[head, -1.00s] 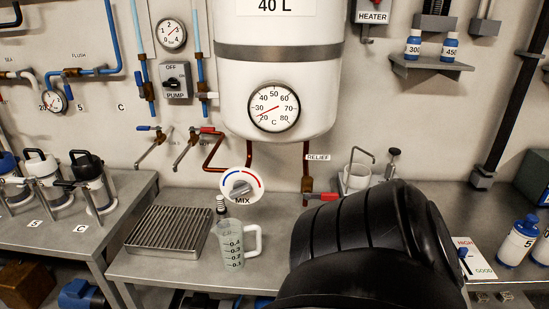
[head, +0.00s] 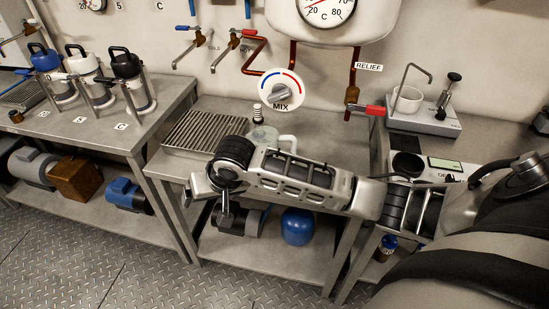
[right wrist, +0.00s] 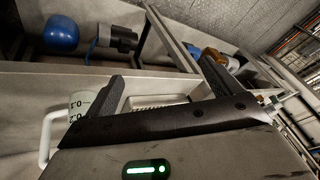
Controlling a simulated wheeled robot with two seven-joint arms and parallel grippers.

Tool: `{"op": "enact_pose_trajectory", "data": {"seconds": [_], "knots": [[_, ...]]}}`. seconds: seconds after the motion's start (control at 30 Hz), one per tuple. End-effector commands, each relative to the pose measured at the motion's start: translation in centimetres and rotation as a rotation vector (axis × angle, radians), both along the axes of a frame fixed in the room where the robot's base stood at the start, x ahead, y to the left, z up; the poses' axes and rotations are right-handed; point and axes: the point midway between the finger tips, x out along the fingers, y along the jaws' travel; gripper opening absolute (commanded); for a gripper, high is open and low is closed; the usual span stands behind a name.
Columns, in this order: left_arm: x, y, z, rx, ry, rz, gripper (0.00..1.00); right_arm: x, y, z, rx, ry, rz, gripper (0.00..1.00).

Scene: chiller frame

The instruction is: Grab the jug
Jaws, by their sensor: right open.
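The jug (head: 264,136) is a clear measuring cup with a pale handle. It stands on the middle bench beside the slatted drip tray. In the head view my right forearm and wrist hide its lower part. My right gripper (head: 205,187) is at the bench's front edge, in front and to the left of the jug. In the right wrist view its fingers (right wrist: 162,78) are apart with nothing held between them. The jug's marked wall (right wrist: 80,103) shows there just left of the left finger, its handle further left. My left gripper is not in view.
The drip tray (head: 205,132) lies left of the jug. A MIX dial (head: 281,92) and a red-handled relief valve (head: 372,110) are behind. Several pump-top flasks stand on the left bench. A blue round vessel (head: 297,226) is on the lower shelf.

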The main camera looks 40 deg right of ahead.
Motion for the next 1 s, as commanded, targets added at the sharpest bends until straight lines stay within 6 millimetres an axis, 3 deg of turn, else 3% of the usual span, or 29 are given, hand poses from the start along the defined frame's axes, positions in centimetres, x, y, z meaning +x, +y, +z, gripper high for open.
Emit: {"op": "enact_pose_trajectory", "data": {"seconds": [0.03, 0.2, 0.33, 0.47, 0.57, 1.0], "knots": [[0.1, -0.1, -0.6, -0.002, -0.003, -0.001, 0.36, 1.7, -2.2, 1.8, -0.049, 0.023, -0.078, 0.91], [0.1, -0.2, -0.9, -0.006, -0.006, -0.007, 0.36, 3.5, -8.5, 7.6, -0.17, 0.118, -0.375, 0.91], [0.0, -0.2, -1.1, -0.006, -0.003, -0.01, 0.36, 3.5, -11.9, 11.1, -0.226, 0.148, -0.551, 0.91], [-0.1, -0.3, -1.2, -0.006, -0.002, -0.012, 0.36, 3.2, -13.6, 12.7, -0.251, 0.162, -0.642, 0.91], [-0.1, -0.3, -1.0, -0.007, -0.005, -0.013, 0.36, 3.3, -14.2, 12.2, -0.256, 0.169, -0.664, 0.91], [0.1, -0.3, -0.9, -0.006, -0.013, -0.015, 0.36, 5.4, -16.7, 4.3, -0.253, 0.166, -0.661, 0.91]]}}
